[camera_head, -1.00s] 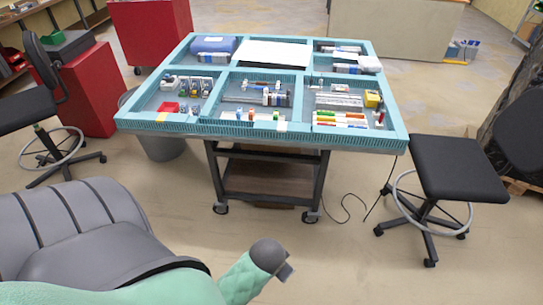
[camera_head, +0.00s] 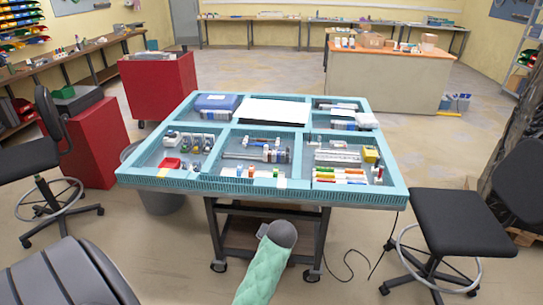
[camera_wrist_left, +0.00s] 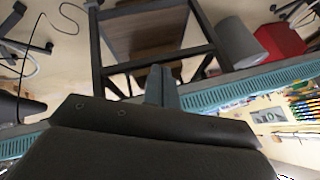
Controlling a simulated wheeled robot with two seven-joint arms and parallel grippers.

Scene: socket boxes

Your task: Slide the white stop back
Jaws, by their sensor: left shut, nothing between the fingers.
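A teal divided tray table (camera_head: 330,197) stands ahead of me, its compartments filled with small parts. The front middle compartment holds a thin rail (camera_head: 240,156) and several small white, blue and red pieces. I cannot tell which of the small white pieces is the white stop. My left arm rises from the bottom of the head view, short of the table's front edge, and its gripper is hidden there. In the left wrist view my left gripper (camera_wrist_left: 161,82) is shut and empty, in front of the table's teal edge (camera_wrist_left: 230,93). My right gripper is not in view.
A black stool (camera_head: 455,225) stands at the right and a black chair (camera_head: 35,155) at the left. Red cabinets (camera_head: 95,140) and a grey bin (camera_head: 160,190) are left of the table. A cart frame with a shelf (camera_head: 255,233) is underneath.

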